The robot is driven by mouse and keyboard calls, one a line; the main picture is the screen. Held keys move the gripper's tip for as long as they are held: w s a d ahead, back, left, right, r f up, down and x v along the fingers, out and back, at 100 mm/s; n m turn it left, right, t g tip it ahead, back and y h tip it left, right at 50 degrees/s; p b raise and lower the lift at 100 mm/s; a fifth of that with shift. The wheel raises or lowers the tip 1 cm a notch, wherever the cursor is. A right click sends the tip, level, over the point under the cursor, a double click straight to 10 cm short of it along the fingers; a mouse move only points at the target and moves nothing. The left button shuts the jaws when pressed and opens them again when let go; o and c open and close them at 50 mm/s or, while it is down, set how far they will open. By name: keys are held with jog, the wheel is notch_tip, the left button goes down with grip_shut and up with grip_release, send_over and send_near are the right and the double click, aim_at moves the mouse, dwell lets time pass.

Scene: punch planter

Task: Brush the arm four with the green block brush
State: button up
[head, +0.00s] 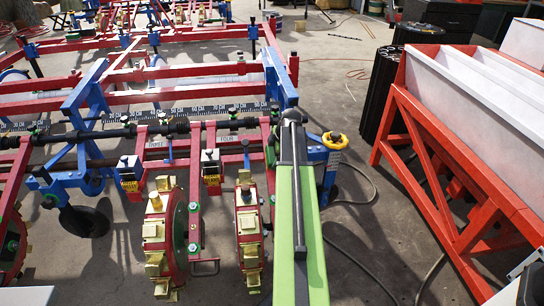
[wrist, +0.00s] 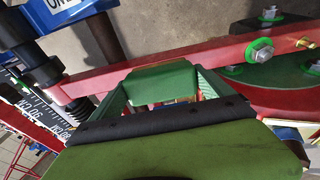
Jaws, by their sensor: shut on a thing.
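In the wrist view, my gripper (wrist: 162,88) is shut on a green block (wrist: 165,82), the green block brush. Its underside and any bristles are hidden. The block overlaps a long red bar (wrist: 235,56) running behind it; I cannot tell whether they touch. No name shows on this bar. In the head view, arm four (head: 228,139) is the red arm marked FOUR, left of my green arm. A planter wheel with yellow blocks (head: 249,222) hangs below it.
The arm marked THREE (head: 157,144) stands further left, with its own wheel (head: 165,235). A yellow handwheel (head: 335,140) on a blue post stands right of my arm. A red frame with grey bins (head: 455,85) fills the right side. Concrete floor lies between.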

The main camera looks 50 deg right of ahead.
jog(key=shift+s+a+f+b, duration=0.4)
jog(key=shift+s+a, duration=0.15)
jog(key=shift+s, duration=0.1)
jog(key=shift+s+a+f+b, duration=0.4)
jog(key=shift+s+a, duration=0.15)
jog(key=shift+s, duration=0.1)
jog(key=shift+w+d+r+p, duration=0.5)
jog(key=shift+w+d, duration=0.15)
jog(key=shift+w, duration=0.1)
jog(key=shift+w+d+r+p, duration=0.35)
jog(key=shift+w+d+p, duration=0.1)
jog(key=shift+w+d, duration=0.2)
jog(key=shift+s+a+f+b, duration=0.5)
jog(key=shift+s+a+b, duration=0.05)
jog(key=shift+s+a, duration=0.1)
jog(key=shift+s+a+f+b, duration=0.4)
jog(key=shift+s+a, duration=0.25)
jog(key=shift+s, duration=0.1)
jog(key=shift+w+d+r+p, duration=0.45)
jog(key=shift+w+d, duration=0.2)
jog(key=shift+w, duration=0.1)
jog(key=shift+w+d+r+p, duration=0.45)
jog(key=shift+w+d, duration=0.2)
jog(key=shift+w, duration=0.1)
jog(key=shift+f, duration=0.1)
